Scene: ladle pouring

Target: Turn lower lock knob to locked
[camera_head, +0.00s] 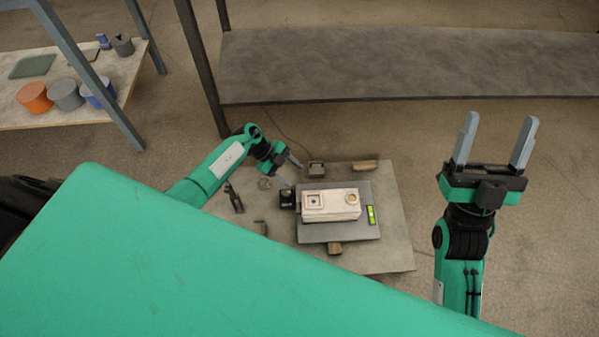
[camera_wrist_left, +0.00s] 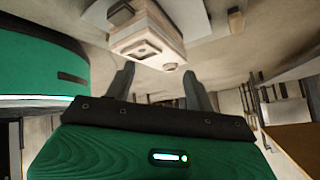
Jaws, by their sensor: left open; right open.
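A cream block-shaped mold (camera_head: 345,214) sits on a grey plate (camera_head: 335,234) in the head view. Its top shows a square recess with a dark centre and a round tan opening. A small black part (camera_head: 287,197) stands at its left end. I cannot tell which part is the lower lock knob. My left gripper (camera_head: 293,160) is open and empty, above and behind the mold's left end. In the left wrist view the mold (camera_wrist_left: 146,40) shows beyond the open fingers (camera_wrist_left: 160,84), apart from them. My right gripper (camera_head: 500,135) is open and empty, far right of the mold.
A worktable (camera_head: 398,232) bears the plate, a green level (camera_head: 371,215), wooden pieces (camera_head: 365,165) and dark tools (camera_head: 235,198). A shelf at upper left holds an orange pot (camera_head: 34,97) and other containers. A long grey bench (camera_head: 400,65) stands behind. My green body covers the foreground.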

